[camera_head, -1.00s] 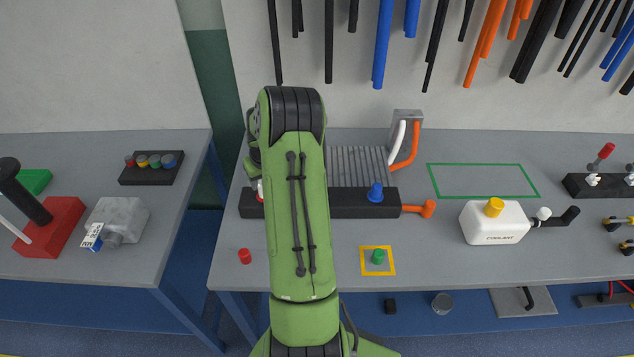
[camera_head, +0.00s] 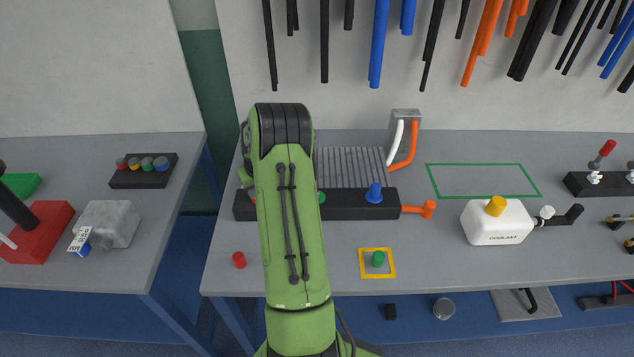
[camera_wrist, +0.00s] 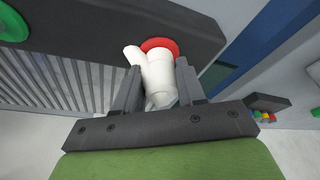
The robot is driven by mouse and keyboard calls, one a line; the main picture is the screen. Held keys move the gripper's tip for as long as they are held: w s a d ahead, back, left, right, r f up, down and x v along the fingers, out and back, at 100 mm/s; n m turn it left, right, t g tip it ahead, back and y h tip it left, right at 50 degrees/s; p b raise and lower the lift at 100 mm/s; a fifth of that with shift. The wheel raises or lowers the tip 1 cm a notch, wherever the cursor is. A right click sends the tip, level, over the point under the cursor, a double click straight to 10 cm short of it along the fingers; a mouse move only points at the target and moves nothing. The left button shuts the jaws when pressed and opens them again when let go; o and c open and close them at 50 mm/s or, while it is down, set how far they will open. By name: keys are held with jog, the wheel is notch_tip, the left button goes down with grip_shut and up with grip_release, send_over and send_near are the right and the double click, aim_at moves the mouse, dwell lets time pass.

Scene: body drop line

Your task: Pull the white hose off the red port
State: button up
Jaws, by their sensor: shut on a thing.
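In the wrist view, the white hose (camera_wrist: 158,72) is a short white fitting between my gripper's (camera_wrist: 160,84) two dark fingers, which are shut on it. Its far end overlaps the red ring of the red port (camera_wrist: 160,43) on the dark block (camera_wrist: 105,22). I cannot tell whether the hose is fully seated there or slightly apart.
A green port (camera_wrist: 12,22) sits farther along the block. A blue cap (camera_head: 374,193) and an orange fitting (camera_head: 428,209) are at its right. A red cap (camera_head: 239,260) lies on the bench front; a green cap (camera_head: 378,259) stands in a yellow square. A coolant bottle (camera_head: 497,225) stands right.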

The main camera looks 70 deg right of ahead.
jog(key=o, duration=0.5)
jog(key=shift+c, duration=0.2)
grip_shut()
jog(key=shift+r+p, duration=0.5)
jog(key=shift+r, duration=0.4)
jog(key=shift+r+p, duration=1.7)
jog(key=shift+r, duration=1.3)
jog(key=shift+f, duration=0.1)
